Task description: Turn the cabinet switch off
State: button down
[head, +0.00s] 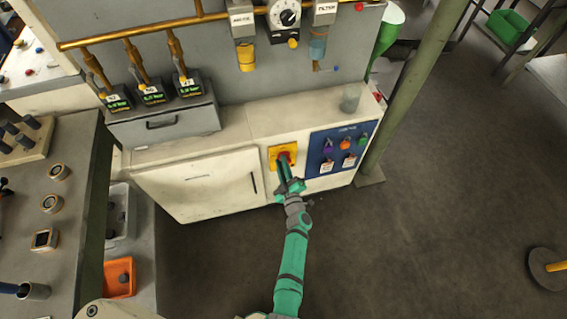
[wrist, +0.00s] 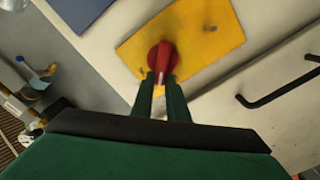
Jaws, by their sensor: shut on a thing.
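The cabinet switch is a red knob (head: 285,157) on a yellow plate (head: 274,151), on the front of the white cabinet (head: 200,190). My gripper (head: 287,168) reaches the knob from the front. In the wrist view its two green fingers (wrist: 161,88) are close together on the lower part of the knob, shut on it. The exact contact between fingertips and knob is partly hidden.
A blue panel (head: 322,155) with several coloured buttons sits just right of the switch. A black door handle (wrist: 285,92) shows near the plate in the wrist view. A green post (head: 405,95) stands at the right. The floor (head: 440,220) to the right is mostly clear.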

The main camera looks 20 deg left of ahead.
jog(key=n, duration=0.3)
jog(key=f+n, duration=0.1)
jog(key=n, duration=0.1)
jog(key=shift+s+a+f, duration=0.1)
jog(key=shift+s+a, duration=0.2)
jog(key=n, duration=0.2)
jog(key=shift+f+n, duration=0.25)
jog(key=shift+n, duration=0.15)
jog(key=shift+w+d+f+n, duration=0.1)
jog(key=shift+f+n, duration=0.05)
jog(key=shift+n, duration=0.35)
jog(key=c, duration=1.7)
grip_release()
